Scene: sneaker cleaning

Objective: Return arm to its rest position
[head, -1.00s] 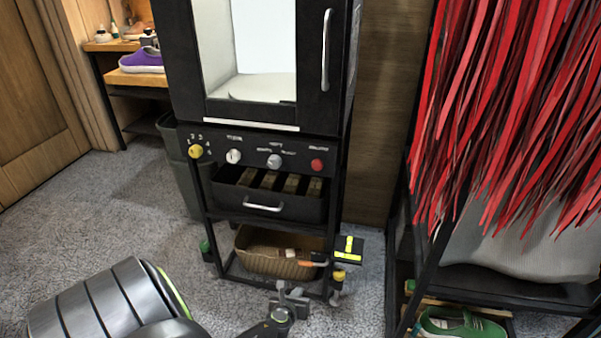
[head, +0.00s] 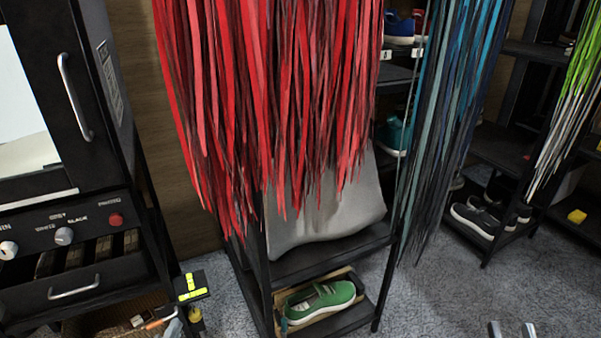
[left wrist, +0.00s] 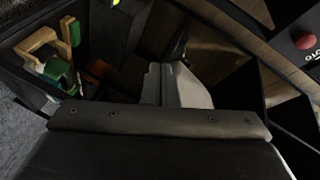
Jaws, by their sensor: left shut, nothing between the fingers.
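My left gripper (head: 174,327) shows as a small grey tip at the bottom edge of the head view, below the machine's drawer. In the left wrist view its two grey fingers (left wrist: 166,68) are together with nothing between them. My right gripper (head: 512,329) is at the bottom right of the head view. Its two fingertips are apart with a gap between them and carpet behind. Most of both arms is out of view.
A black machine (head: 110,100) with a drawer stands at left. An orange-handled tool (head: 160,322) lies near my left gripper. Red strips (head: 270,90) hang over a rack holding a green shoe (head: 320,299). Blue strips (head: 450,120) hang further right. Carpet (head: 430,300) is open at lower right.

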